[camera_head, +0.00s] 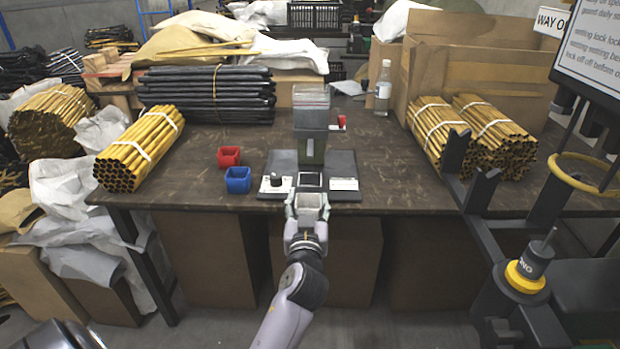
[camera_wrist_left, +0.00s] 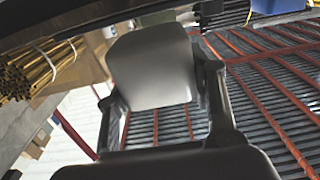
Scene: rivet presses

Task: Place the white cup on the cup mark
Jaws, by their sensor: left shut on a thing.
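The white cup (camera_head: 309,201) is at the front edge of the table, just in front of the dispenser's base. My left gripper (camera_head: 307,208) is shut on it, a finger on each side. In the left wrist view the cup (camera_wrist_left: 152,70) shows as a large pale block between the fingers (camera_wrist_left: 160,100). A dark square with a light outline, apparently the cup mark (camera_head: 310,180), lies on the base just beyond the cup. Whether the cup touches anything below is hidden. My right gripper is not seen.
The dispenser (camera_head: 311,125) stands behind the mark, with a red knob at its right. A red cup (camera_head: 229,156) and a blue cup (camera_head: 238,180) stand left of the base. Bundled rods (camera_head: 140,148) lie at left, more (camera_head: 440,128) at right. Tabletop right of the base is clear.

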